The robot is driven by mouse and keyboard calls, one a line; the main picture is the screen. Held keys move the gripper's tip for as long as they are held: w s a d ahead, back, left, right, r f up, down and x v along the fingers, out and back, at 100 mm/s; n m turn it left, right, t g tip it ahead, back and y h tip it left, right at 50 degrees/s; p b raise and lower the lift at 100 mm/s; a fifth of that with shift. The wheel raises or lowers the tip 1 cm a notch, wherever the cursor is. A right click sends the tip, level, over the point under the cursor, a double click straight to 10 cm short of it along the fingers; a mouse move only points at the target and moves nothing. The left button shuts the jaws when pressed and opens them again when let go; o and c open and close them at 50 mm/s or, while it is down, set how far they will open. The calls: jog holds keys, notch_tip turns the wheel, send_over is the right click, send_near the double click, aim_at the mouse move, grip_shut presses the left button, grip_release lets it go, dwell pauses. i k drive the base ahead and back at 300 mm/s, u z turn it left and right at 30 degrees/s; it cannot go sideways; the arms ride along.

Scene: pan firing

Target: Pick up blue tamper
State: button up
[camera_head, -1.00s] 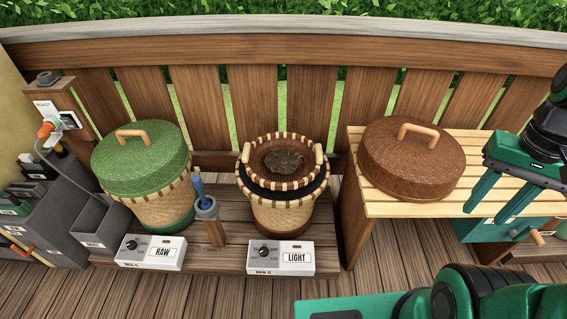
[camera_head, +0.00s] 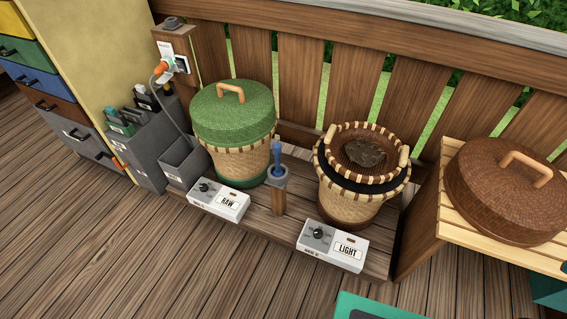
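The blue tamper (camera_head: 277,156) stands upright in a small grey holder (camera_head: 277,173) on top of a wooden post. The post rises from the low wooden platform, between the green-lidded basket and the open basket. The tamper's lower end is hidden inside the holder. My gripper is out of the frame now, so its fingers do not show.
A green-lidded basket (camera_head: 233,128) stands left of the tamper, and an open basket (camera_head: 358,190) stands right. Control boxes marked RAW (camera_head: 219,201) and LIGHT (camera_head: 333,245) sit in front. A brown lid (camera_head: 506,192) rests on a slatted table. The floor at front left is clear.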

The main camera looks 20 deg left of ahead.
aim_at(278, 172)
jog(key=z, duration=2.7)
jog(key=k, duration=2)
jog(key=u, duration=2.1)
